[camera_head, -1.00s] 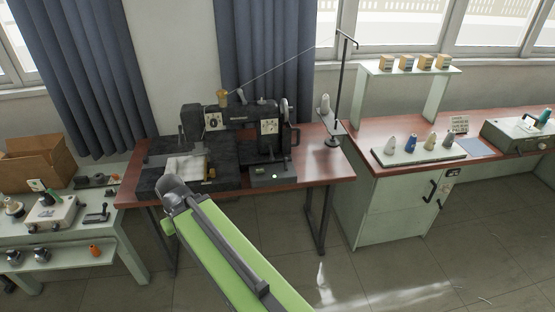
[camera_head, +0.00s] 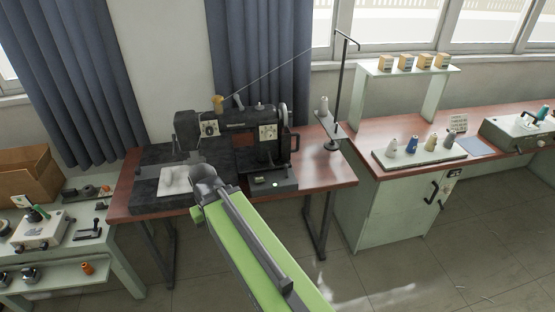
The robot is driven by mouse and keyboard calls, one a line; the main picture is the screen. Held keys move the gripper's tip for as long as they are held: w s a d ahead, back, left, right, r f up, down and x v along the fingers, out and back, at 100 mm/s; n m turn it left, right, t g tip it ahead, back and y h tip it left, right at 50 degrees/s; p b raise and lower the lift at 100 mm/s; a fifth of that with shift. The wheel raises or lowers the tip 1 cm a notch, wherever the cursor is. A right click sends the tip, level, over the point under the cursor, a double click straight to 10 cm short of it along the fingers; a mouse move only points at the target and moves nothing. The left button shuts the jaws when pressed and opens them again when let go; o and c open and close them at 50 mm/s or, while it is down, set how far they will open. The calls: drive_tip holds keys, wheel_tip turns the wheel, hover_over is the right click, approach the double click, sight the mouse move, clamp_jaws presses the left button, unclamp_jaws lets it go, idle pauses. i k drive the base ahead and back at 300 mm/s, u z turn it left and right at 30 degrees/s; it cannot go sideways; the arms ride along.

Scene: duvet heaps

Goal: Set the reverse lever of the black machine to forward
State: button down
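The black machine (camera_head: 237,119) stands on a red-brown table (camera_head: 325,178) at the middle left. It has a dial on its left end, a light panel on its right part, a handwheel and a side handle. I cannot make out which part is the reverse lever or how it is set. A pale cloth (camera_head: 174,180) lies on the machine's dark bed. My green arm reaches up from the lower right, and its dark end is in front of the bed's near edge, right of the cloth. The gripper's fingers cannot be made out.
A thread stand (camera_head: 340,95) rises right of the machine, its thread running to the machine's top. A right counter holds a tray of several cones (camera_head: 420,153). A lower left bench (camera_head: 75,254) holds small parts and a cardboard box (camera_head: 27,174). Floor shows between table and counter.

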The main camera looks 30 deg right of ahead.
sight(272, 165)
drive_tip(key=u, duration=0.05)
drive_tip(key=i, duration=1.3)
drive_tip(key=u, duration=0.05)
